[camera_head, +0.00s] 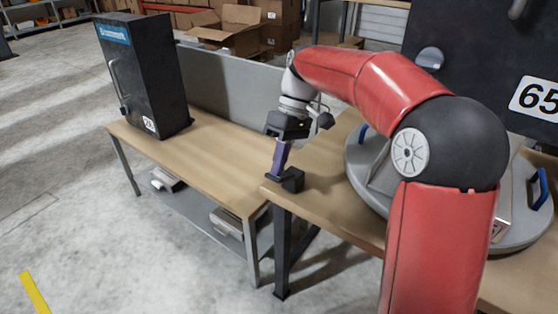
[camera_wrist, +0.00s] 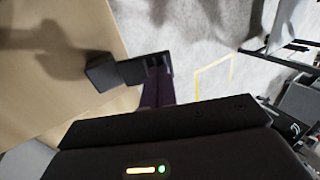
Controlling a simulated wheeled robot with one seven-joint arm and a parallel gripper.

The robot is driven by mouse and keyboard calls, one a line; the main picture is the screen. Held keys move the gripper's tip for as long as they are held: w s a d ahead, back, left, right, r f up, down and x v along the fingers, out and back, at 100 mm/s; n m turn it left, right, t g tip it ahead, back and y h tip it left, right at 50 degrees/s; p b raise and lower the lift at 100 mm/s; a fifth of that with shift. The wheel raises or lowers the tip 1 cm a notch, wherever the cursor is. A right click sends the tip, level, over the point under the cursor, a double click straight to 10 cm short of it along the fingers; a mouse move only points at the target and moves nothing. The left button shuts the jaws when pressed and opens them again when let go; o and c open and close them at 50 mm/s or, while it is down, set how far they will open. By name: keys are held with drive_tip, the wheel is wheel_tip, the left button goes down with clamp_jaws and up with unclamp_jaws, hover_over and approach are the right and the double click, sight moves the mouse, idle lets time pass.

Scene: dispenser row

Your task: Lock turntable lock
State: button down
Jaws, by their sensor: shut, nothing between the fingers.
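The turntable (camera_head: 365,160) is a round grey disc with blue handles on the right-hand table, partly hidden behind my red arm. A small black block (camera_head: 292,181), perhaps the turntable lock, is at the table's near left corner. In the wrist view the block (camera_wrist: 102,73) shows with a dark piece (camera_wrist: 132,71) reaching from it to my fingertips. My gripper (camera_head: 275,175) points down beside the block with purple fingers, shut and holding nothing. In the wrist view the gripper (camera_wrist: 158,64) overlaps the dark piece; I cannot tell whether they touch.
A black dispenser cabinet (camera_head: 148,75) stands on the left table (camera_head: 215,160), and another cabinet (camera_head: 480,60) labelled 65 is at the right. A grey panel (camera_head: 230,95) stands behind the left table. Cardboard boxes (camera_head: 240,30) are at the back. Floor at the left is clear.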

sight(273, 176)
drive_tip(key=shift+s+a+f+t+h+b, duration=0.15)
drive_tip(key=shift+s+f+t+h+b, duration=0.05)
drive_tip(key=shift+t+h+b, duration=0.15)
drive_tip(key=shift+s+a+f+t+h+b, duration=0.4)
drive_tip(key=shift+f+t+h+b, duration=0.15)
drive_tip(key=shift+t+b, duration=0.25)
drive_tip(key=shift+s+a+f+t+h+b, duration=0.15)
drive_tip(key=shift+f+t+h+b, duration=0.2)
drive_tip(key=shift+t, duration=0.2)
drive_tip(key=shift+s+a+f+t+h+b, duration=0.15)
drive_tip(key=shift+t+h+b, duration=0.1)
drive_tip(key=shift+t+h, duration=0.25)
drive_tip(key=shift+d+r, duration=0.1)
drive_tip(key=shift+d, duration=0.05)
drive_tip(key=shift+r, duration=0.2)
drive_tip(key=shift+r+p, duration=0.65)
drive_tip(key=shift+p, duration=0.25)
